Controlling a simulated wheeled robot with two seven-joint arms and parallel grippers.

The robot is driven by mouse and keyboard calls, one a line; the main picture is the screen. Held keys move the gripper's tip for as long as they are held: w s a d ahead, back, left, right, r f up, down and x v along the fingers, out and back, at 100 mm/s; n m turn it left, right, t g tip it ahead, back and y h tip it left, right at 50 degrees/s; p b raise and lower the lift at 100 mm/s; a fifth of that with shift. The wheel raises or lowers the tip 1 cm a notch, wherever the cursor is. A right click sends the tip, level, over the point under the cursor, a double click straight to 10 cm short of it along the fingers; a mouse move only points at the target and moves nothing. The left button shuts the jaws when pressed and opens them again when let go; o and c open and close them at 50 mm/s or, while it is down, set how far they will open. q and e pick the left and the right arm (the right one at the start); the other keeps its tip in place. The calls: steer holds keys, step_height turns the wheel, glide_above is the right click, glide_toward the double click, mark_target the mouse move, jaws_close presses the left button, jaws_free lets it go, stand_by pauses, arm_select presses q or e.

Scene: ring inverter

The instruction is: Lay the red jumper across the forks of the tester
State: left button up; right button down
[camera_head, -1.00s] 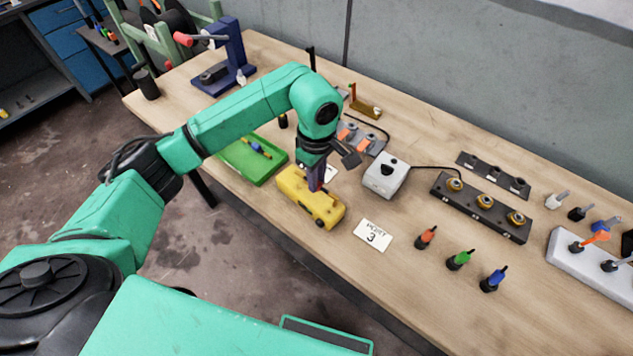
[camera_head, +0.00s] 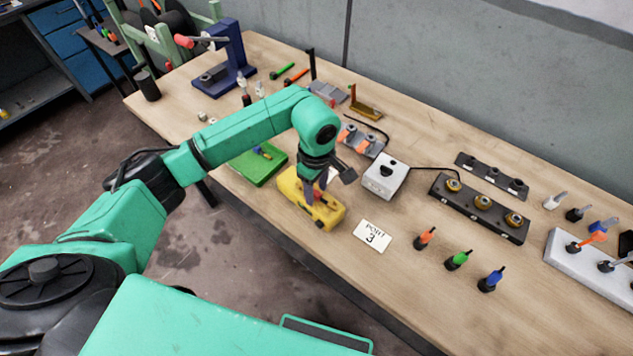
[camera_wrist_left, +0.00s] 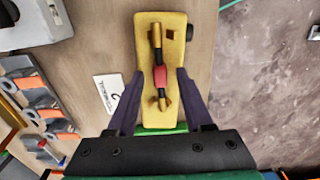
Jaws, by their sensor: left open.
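The yellow tester (camera_head: 330,216) stands on the bench near its front edge; it also shows in the left wrist view (camera_wrist_left: 146,58). The red jumper (camera_wrist_left: 160,76) is a dark rod with a red middle. It lies lengthwise over the tester, its ends at the brass-coloured forks (camera_wrist_left: 157,101). Whether both ends are fully seated, I cannot tell. My left gripper (camera_head: 316,197) is over the tester, pointing down. In the left wrist view its fingers (camera_wrist_left: 160,73) are spread on either side of the jumper, with gaps between. My right gripper is not in view.
A grey box with a black knob (camera_head: 385,178) and a numbered card (camera_head: 372,235) are right of the tester. A green tray (camera_head: 257,167) is left of it. Orange, green and blue plugs (camera_head: 459,260) stand further right. Bare bench lies in front of the sockets.

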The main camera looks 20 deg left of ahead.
mark_target(317, 192)
arm_select(q)
step_height(317, 192, up, 5)
steer(key=b, duration=0.3)
steer(key=shift+w, duration=0.1)
step_height(317, 192, up, 7)
steer(key=b, duration=0.1)
steer(key=shift+r+b, duration=0.15)
steer(key=shift+b, duration=0.15)
